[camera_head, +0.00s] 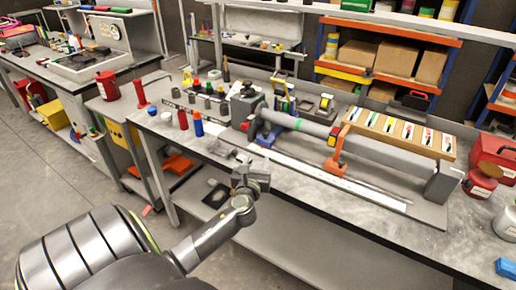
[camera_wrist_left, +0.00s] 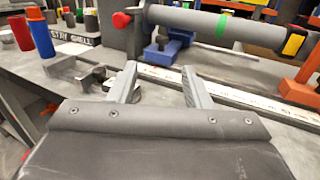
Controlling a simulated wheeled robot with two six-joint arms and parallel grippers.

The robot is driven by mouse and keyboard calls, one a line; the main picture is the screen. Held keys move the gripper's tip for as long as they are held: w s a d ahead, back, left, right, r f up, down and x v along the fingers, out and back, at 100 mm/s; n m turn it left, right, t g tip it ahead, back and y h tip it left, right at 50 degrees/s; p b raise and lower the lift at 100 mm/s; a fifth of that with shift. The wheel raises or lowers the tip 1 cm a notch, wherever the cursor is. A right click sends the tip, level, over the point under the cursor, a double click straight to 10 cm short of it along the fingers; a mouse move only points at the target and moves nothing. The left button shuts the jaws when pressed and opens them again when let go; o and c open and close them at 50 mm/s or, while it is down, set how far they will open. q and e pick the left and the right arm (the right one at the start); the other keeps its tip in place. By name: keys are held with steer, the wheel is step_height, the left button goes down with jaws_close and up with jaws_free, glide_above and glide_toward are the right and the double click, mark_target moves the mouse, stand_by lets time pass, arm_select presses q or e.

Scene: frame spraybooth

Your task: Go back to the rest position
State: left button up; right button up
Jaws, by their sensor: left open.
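My left gripper (camera_head: 246,163) is over the front edge of the grey workbench (camera_head: 310,208), in the middle of the head view. In the left wrist view its two grey fingers (camera_wrist_left: 161,82) stand apart with nothing between them. A small metal fixture (camera_wrist_left: 96,79) lies on the bench just left of the fingers. Beyond them a grey tube (camera_head: 300,125) with a green band rests on a blue support (camera_wrist_left: 172,45) and an orange one (camera_head: 336,160). My right gripper is not in view.
A blue bottle (camera_head: 198,126) and a red one (camera_head: 183,120) stand left of the gripper. A wooden tool rack (camera_head: 448,155) stands behind the tube. A red case (camera_head: 492,157) and a blue block (camera_head: 506,268) are at the right. The bench front is mostly clear.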

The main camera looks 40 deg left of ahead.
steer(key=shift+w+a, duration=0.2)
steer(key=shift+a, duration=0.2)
